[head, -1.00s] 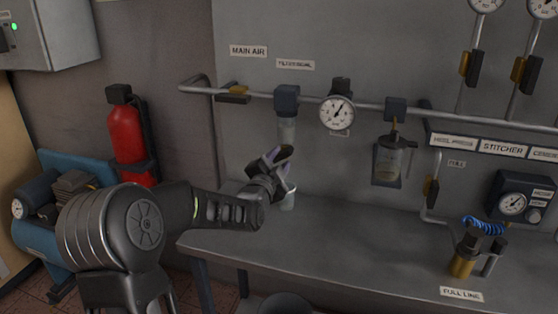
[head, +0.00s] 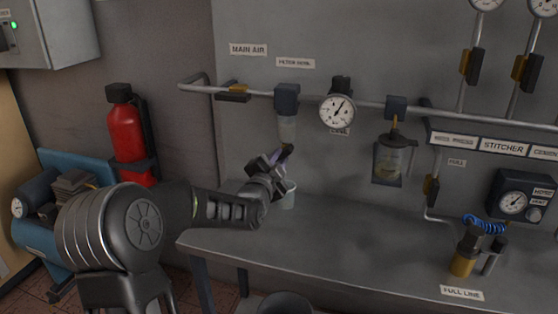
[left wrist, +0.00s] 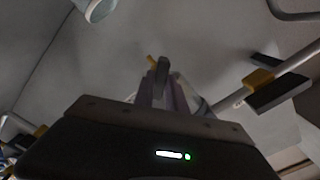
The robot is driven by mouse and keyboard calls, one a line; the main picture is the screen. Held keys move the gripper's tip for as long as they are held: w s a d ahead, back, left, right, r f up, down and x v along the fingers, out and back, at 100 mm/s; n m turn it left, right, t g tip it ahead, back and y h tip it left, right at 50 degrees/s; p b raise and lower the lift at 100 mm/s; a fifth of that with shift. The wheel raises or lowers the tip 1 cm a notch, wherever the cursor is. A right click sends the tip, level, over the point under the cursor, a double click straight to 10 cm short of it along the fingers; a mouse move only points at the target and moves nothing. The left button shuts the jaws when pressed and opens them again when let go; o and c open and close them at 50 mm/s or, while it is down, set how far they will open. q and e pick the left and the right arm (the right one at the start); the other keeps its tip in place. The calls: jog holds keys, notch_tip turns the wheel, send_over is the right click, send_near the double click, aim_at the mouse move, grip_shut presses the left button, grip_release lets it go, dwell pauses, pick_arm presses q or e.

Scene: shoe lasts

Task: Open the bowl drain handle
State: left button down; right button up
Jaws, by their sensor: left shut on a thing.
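The filter bowl (head: 287,129) hangs under a dark filter head (head: 287,99) on the pipe, below a label. My left gripper (head: 278,158) is just below the bowl. In the left wrist view its purple fingertips (left wrist: 163,92) are closed around a small grey drain handle (left wrist: 162,68) with a yellow end. In the head view the handle is mostly hidden by the fingers, so how far it is turned is hard to tell. My right gripper is in neither view.
A pale cup (head: 289,196) stands on the bench (head: 350,235) just behind my left gripper. A gauge (head: 337,112) and a second clear bowl (head: 392,158) hang to the right.

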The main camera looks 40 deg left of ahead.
pick_arm(q)
jog(key=n+b, duration=0.2)
jog(key=b, duration=0.2)
jog(key=n+b, duration=0.6)
jog(key=b, duration=0.1)
jog(key=shift+d+f+b, duration=0.1)
jog(key=shift+f+b, duration=0.2)
jog(key=shift+b, duration=0.05)
jog(key=shift+r+n+b, duration=0.25)
jog(key=shift+n+b, duration=0.85)
jog(key=shift+n, duration=0.3)
jog(key=c, duration=1.4)
grip_release()
jog(key=shift+o, duration=0.2)
jog(key=v, duration=0.7)
jog(key=shift+s+d+b, duration=0.15)
jog(key=shift+s+b, duration=0.2)
jog(key=shift+b, duration=0.1)
jog(key=shift+r, duration=0.1)
